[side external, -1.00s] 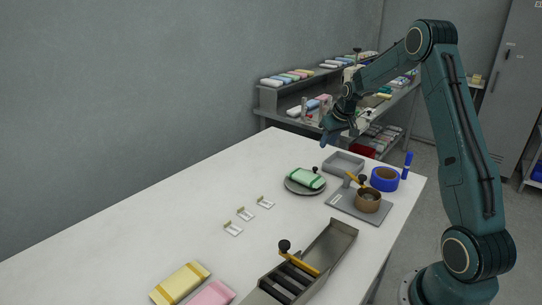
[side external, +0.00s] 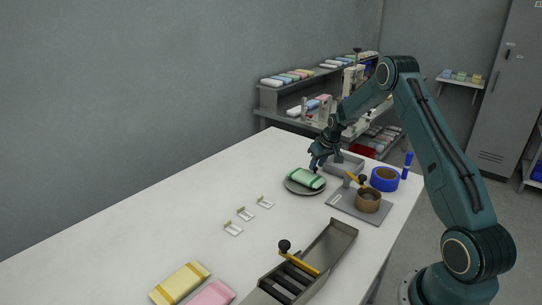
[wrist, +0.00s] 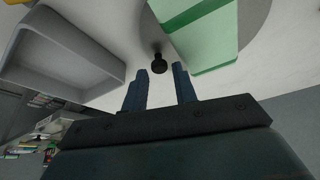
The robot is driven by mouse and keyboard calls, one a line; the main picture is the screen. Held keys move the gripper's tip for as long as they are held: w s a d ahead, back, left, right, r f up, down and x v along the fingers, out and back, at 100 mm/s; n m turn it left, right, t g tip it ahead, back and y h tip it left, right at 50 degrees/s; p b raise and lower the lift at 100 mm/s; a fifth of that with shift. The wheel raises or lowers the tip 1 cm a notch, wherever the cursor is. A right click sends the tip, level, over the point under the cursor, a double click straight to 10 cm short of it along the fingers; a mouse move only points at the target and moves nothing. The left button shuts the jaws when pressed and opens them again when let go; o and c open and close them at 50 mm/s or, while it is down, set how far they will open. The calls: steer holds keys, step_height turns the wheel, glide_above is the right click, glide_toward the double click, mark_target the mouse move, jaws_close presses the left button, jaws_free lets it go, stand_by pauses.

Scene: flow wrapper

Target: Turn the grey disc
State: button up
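The grey disc (side external: 303,192) lies flat on the white table with a green wrapped packet (side external: 306,179) on it. In the wrist view the disc's edge (wrist: 254,22) shows at the upper right, with the packet (wrist: 200,32) over it. A small black knob (wrist: 159,64) stands beside the packet. My gripper (side external: 314,167) is low at the disc's far side and covers the knob in the side view. In the wrist view my gripper (wrist: 160,70) is open, its two fingers apart and the knob just beyond the gap between their tips. Contact with the knob cannot be told.
A grey tray (side external: 360,163) stands close right of my gripper. A grey plate (side external: 345,206) with a brown pot (side external: 368,200) and a blue ring (side external: 384,187) are nearer the right edge. Small white cards (side external: 246,214) lie to the left. The left table area is clear.

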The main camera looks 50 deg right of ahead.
steer(key=shift+w+f, duration=0.15)
steer(key=shift+f, duration=0.15)
jaws_close()
